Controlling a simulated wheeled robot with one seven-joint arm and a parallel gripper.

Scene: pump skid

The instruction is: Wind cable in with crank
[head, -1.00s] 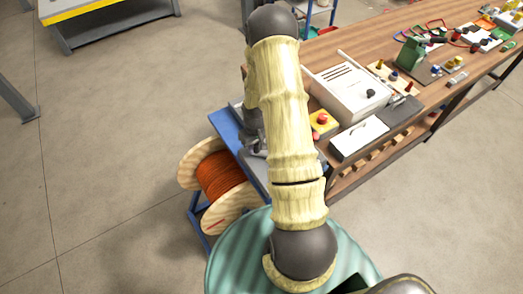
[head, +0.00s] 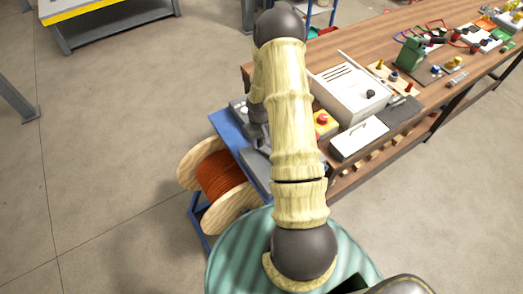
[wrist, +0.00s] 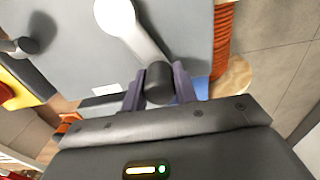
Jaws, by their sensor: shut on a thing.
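The cable drum (head: 238,202) has pale wooden flanges and carries orange cable (head: 214,176); it sits in a blue stand (head: 228,127) left of the bench. Part of the cable (wrist: 224,42) and a flange (wrist: 236,75) show at the right of the wrist view. The crank (wrist: 133,28) is a light grey arm running from a round hub at the top to a dark handle (wrist: 158,80). My gripper (wrist: 159,90) is shut on that handle, one finger on each side. In the head view my arm hides the crank and most of the gripper.
The wooden bench (head: 350,52) stands close on the right. It holds a white box (head: 350,92), a yellow block with a red button (head: 324,121) and several tools. A dark knob (wrist: 20,47) lies left of the crank. The floor (head: 110,130) left of the drum is clear.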

